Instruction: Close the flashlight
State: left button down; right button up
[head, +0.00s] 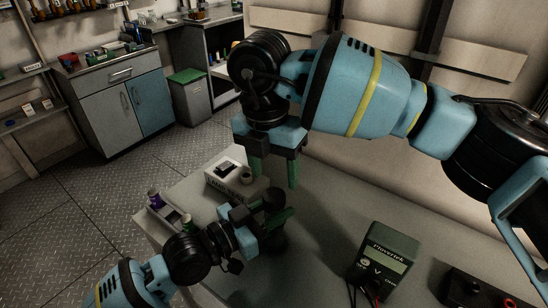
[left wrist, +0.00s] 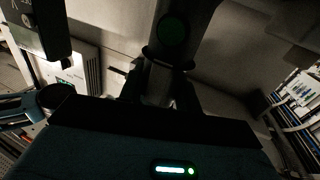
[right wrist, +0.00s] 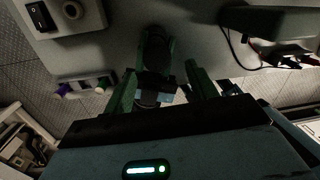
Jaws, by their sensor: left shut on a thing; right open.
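The flashlight (head: 273,199) is dark and stands roughly upright over the grey table, with my left gripper (head: 279,220) shut across its body. In the left wrist view the flashlight (left wrist: 160,75) rises between the two dark fingers. My right gripper (head: 272,178) is open above it, with its green fingers pointing down. In the right wrist view the flashlight (right wrist: 155,45) shows between and beyond the open fingers, apart from them as far as I can tell. Whether a separate cap is on the flashlight is too dark to tell.
A pale box (head: 235,185) with a switch and knob stands behind the flashlight. A small tray (head: 160,216) with bottles is at the table's left edge. A multimeter (head: 384,254) with leads and a black terminal box (head: 480,289) lie to the right. Table between is clear.

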jog(key=n, duration=0.4)
jog(key=shift+r+n, duration=0.15)
jog(key=shift+n, duration=0.25)
jog(key=n, duration=0.4)
jog(key=shift+r+n, duration=0.15)
jog(key=shift+n, duration=0.15)
jog(key=n, duration=0.4)
jog(key=shift+r+n, duration=0.15)
jog(key=shift+n, duration=0.15)
jog(key=n, duration=0.7)
jog(key=shift+r+n+y, duration=0.2)
jog(key=shift+n+y, duration=0.1)
jog(key=n, duration=0.4)
jog(key=shift+r+n, duration=0.15)
jog(key=shift+n, duration=0.15)
jog(key=n, duration=0.4)
jog(key=shift+r, duration=0.15)
jog(key=n, duration=0.4)
jog(key=shift+r, duration=0.15)
